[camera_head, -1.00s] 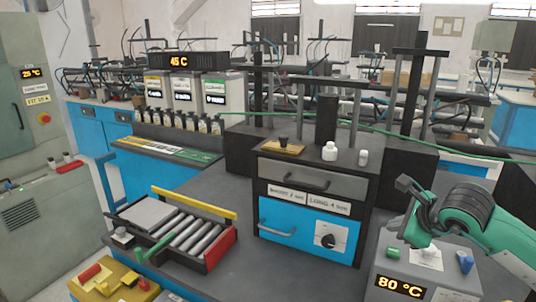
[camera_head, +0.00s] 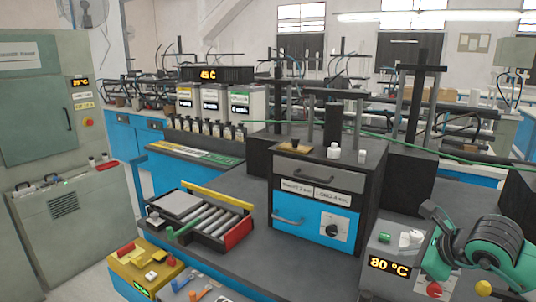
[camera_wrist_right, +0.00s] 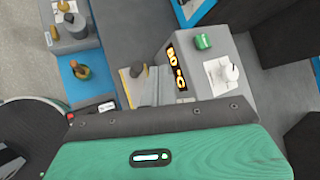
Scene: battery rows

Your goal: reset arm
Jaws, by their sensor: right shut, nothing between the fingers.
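My right gripper (camera_head: 432,216) is at the right of the head view, on the end of my green and dark grey right arm. It is shut and empty, and it appears above and beside the grey box with the "80 °C" display (camera_head: 390,264). My left gripper is not in view.
A black cabinet with a blue drawer (camera_head: 300,228) stands mid-bench, left of my arm. A roller tray (camera_head: 205,219) lies farther left. A green piece (camera_head: 384,238) and a white piece (camera_head: 408,239) sit on the display box. Bare bench (camera_head: 330,275) lies in front of the cabinet.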

